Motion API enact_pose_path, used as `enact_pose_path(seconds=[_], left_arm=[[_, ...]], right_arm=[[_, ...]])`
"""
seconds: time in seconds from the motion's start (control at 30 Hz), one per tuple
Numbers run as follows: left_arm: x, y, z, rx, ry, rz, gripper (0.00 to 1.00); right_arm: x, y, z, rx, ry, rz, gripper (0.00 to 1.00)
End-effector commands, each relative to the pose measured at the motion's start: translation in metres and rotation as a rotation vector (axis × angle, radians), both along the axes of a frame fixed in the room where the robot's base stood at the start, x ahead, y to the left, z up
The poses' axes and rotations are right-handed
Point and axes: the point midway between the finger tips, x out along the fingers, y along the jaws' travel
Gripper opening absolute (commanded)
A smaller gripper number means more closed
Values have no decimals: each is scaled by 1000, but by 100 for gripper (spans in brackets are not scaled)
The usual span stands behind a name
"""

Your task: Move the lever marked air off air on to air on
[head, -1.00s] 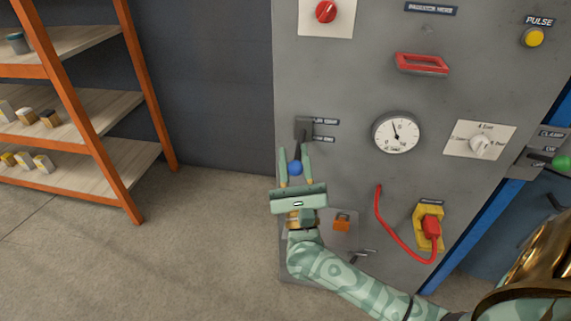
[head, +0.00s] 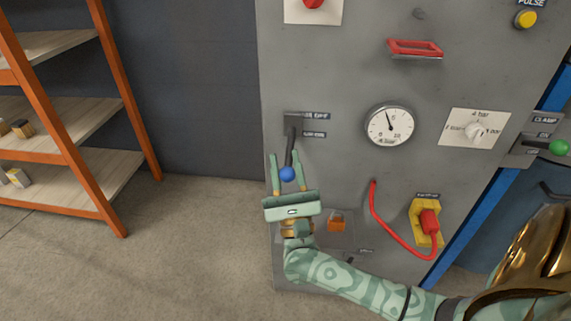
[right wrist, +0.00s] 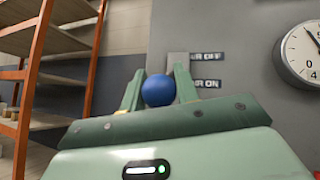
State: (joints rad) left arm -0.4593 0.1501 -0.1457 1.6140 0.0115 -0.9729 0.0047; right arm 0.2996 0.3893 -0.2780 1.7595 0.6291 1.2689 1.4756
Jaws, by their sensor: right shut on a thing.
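The air lever (head: 290,152) is a dark bar ending in a blue ball knob (head: 288,174), hanging down from a dark bracket on the grey panel. Its two dark labels sit right of the bracket, the air off label (head: 314,115) above the air on label (head: 313,134). The lever points steeply down, its knob below the lower label. My right gripper (head: 289,165) is shut on the blue knob, one pale green finger on each side. The right wrist view also shows the knob (right wrist: 158,90) between the fingers. My left gripper is not in view.
An orange-framed shelf (head: 110,80) stands at the left. The floor between is clear.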

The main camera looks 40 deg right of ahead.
Motion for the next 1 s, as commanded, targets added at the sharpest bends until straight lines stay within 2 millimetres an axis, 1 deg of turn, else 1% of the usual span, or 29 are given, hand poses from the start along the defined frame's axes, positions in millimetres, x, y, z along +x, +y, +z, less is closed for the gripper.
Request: enact_pose_path(seconds=[0.03, 0.33, 0.37, 0.4, 0.43, 0.77, 0.87, 0.9, 0.97, 1.0], left_arm=[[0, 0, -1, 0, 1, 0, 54], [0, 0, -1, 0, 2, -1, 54], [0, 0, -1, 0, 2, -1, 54], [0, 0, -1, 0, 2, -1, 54], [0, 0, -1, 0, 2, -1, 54], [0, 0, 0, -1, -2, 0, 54], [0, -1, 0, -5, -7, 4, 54], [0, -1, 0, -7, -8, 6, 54], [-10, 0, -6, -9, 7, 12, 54], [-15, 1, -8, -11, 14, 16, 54]], right_arm=[[0, 0, -9, 11, 19, 4, 0], [0, 0, -10, 12, 22, 6, 0], [0, 1, -11, 12, 22, 6, 34], [0, 0, -10, 12, 22, 6, 45], [0, 0, -10, 11, 20, 6, 52], [-1, 1, -7, 7, 12, 3, 52], [-8, 4, -14, 7, 13, 2, 52], [-12, 7, -19, 5, 14, 2, 52], [-21, 11, -27, 5, 14, 4, 52], [-27, 15, -34, 6, 16, 2, 52]])
